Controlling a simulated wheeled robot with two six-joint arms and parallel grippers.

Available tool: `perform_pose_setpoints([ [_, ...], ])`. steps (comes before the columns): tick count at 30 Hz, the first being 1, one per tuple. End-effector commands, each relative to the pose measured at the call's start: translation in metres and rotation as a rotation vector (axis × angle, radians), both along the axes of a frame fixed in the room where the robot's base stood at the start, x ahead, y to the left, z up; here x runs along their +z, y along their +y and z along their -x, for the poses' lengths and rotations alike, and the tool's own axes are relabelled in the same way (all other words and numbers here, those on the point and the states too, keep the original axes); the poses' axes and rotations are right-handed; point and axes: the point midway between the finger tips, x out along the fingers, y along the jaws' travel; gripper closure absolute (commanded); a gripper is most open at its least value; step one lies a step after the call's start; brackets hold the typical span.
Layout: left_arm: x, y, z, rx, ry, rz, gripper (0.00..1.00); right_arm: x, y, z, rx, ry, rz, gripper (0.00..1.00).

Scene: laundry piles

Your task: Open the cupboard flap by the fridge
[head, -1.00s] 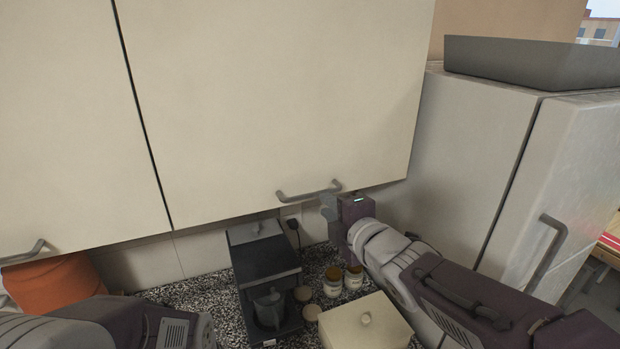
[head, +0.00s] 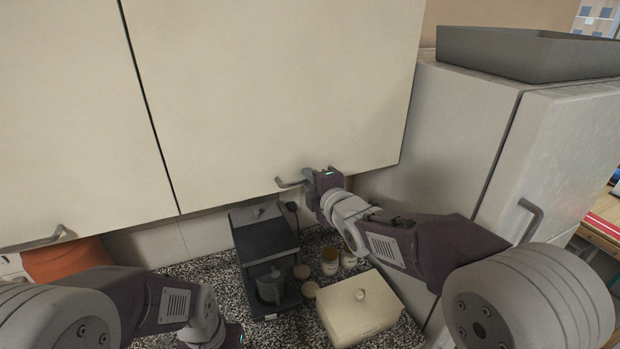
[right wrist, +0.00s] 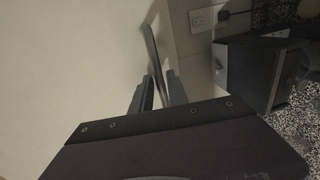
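The cream cupboard flap (head: 270,90) beside the fridge (head: 450,140) hangs closed in the head view. Its grey bar handle (head: 290,183) is near the lower edge. My right gripper (head: 309,178) is at the right part of this handle. In the right wrist view the handle (right wrist: 152,45) runs between the two close-set fingers (right wrist: 160,85), which appear shut on it; the exact contact is partly hidden. My left arm comes in low at the left of the head view, its fingers out of frame.
A second cupboard flap (head: 70,120) with its own handle is at the left. Below, the speckled counter holds a black coffee machine (head: 265,250), jars (head: 330,262), a cream lidded box (head: 360,308) and an orange object (head: 65,262). A grey tray (head: 530,55) sits on the fridge.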

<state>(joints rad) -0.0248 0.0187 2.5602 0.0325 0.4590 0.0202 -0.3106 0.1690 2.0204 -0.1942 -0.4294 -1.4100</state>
Motion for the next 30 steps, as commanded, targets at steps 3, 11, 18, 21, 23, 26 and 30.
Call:
perform_pose_setpoints([
  [3,-0.0004,0.0,0.0,0.0,0.0,0.0,0.64,-0.0005,-0.0001,0.0002,0.0,0.0,0.0,0.91],
  [11,-0.0004,0.0,0.0,0.0,0.0,0.0,0.64,-0.0006,-0.0003,0.0004,0.0,0.001,0.0,1.0],
  [18,-0.0004,0.0,-0.0001,0.0,0.0,0.0,0.64,-0.0008,-0.0002,0.0005,0.0,0.002,0.001,1.0],
  [21,-0.0004,0.0,-0.0001,0.0,0.0,0.0,0.64,-0.0009,-0.0002,0.0005,0.0,0.002,0.001,1.0],
  [23,-0.0004,0.0,-0.0001,0.0,0.0,0.0,0.64,-0.0009,-0.0002,0.0005,0.0,0.002,0.001,1.0],
  [26,-0.0004,0.0,-0.0001,0.0,0.0,0.0,0.64,-0.001,-0.0002,0.0006,0.0,0.002,0.001,1.0],
  [30,-0.0004,0.0,0.0,0.0,0.0,0.0,0.64,-0.0011,-0.0002,0.0006,0.0,0.003,0.001,1.0],
])
